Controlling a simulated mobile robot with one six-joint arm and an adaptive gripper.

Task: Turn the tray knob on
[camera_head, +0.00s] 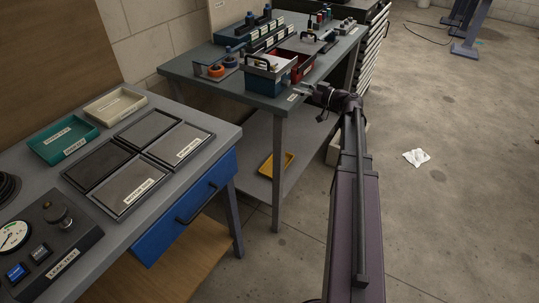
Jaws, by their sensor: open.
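A dark control box (48,252) marked with a leak-test label sits on the near bench at the lower left. On it are a round white gauge (13,236), a blue button (17,271) and a round grey-brown knob (58,214). No knob labelled as a tray knob can be read. My gripper (304,91) is at the end of my outstretched arm, beside the front right corner of the far bench. It is open, with nothing seen between its fingers, and far from the control box.
The near bench (222,131) holds dark flat trays (128,184), a teal tray (64,141) and a cream tray (115,105); its blue drawer (190,205) has a handle. The far bench (188,72) carries a red-and-blue toolbox (268,72). White paper (416,157) lies on otherwise open floor at right.

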